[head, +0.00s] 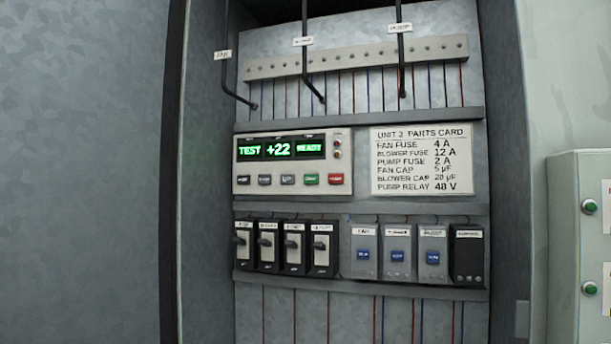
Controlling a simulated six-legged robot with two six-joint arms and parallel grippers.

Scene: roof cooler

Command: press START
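The control panel (292,163) is a cream box on the cabinet's back wall. Its display (280,149) reads "TEST", "+22" and "READY" in green. Below the display is a row of several small buttons: dark ones on the left, a green button (311,179) and a red button (336,179) at the right. The button lettering is too small to read, so I cannot tell for certain which one says START. Small indicator lights (337,148) sit at the panel's upper right. Neither of my grippers is in view.
Below the panel are several black switches (267,247) and grey modules with blue labels (397,252). A parts card (421,159) hangs right of the panel. Black cables (402,60) hang above. The open cabinet's side wall (207,180) stands left; a grey box (577,240) with green buttons stands right.

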